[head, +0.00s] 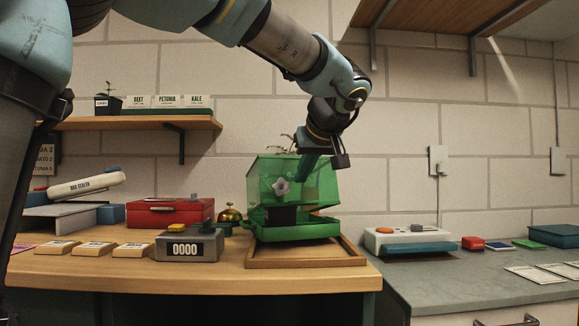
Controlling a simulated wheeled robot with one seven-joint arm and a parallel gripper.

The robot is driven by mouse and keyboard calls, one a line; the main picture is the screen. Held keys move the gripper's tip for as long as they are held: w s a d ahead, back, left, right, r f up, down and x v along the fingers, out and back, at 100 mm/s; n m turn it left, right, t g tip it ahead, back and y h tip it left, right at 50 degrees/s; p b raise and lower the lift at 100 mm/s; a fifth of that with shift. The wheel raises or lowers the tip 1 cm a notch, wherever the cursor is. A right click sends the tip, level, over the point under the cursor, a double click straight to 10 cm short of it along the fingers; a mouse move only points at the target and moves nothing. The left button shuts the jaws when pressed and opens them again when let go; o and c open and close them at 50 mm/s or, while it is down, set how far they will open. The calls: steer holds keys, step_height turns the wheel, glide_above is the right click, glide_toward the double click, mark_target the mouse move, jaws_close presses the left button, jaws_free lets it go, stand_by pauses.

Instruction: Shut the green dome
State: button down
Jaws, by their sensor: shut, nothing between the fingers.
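The translucent green dome (262,178) stands raised on its green base (292,232), with a gap showing between them at the front and right. A pale round knob (281,187) is on the dome's front. A dark pot (283,215) sits inside, and some leaves show above the dome's top edge. My gripper (307,172) is shut and empty, pointing down at the upper right of the dome. I cannot tell whether its tips touch the dome or are behind or above it.
The base stands on a wooden tray (305,264) at the bench's right end. A brass bell (230,214), a counter reading 0000 (188,246) and a red box (170,211) are to the left. A wall shelf (140,123) is at upper left. A grey counter (440,290) lies right.

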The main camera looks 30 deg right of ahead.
mark_target(302, 200)
steer(key=f+b, duration=0.1)
steer(key=b, duration=0.2)
steer(key=s+f+t+b, duration=0.1)
steer(key=f+b, duration=0.1)
steer(key=b, duration=0.1)
steer(key=f+t+b, duration=0.1)
steer(key=b, duration=0.2)
steer(key=shift+s+a+f, duration=0.15)
steer(key=shift+s+f, duration=0.25)
steer(key=f+b, duration=0.1)
steer(key=b, duration=0.2)
steer(key=s+f+t+b, duration=0.1)
steer(key=b, duration=0.2)
steer(key=shift+f+t+h, duration=0.3)
steer(key=f+b, duration=0.1)
steer(key=b, duration=0.1)
steer(key=f+b, duration=0.1)
steer(key=b, duration=0.1)
steer(key=shift+s+a+b, duration=0.1)
steer(key=shift+s+b, duration=0.1)
steer(key=shift+b, duration=0.15)
steer(key=shift+f, duration=0.1)
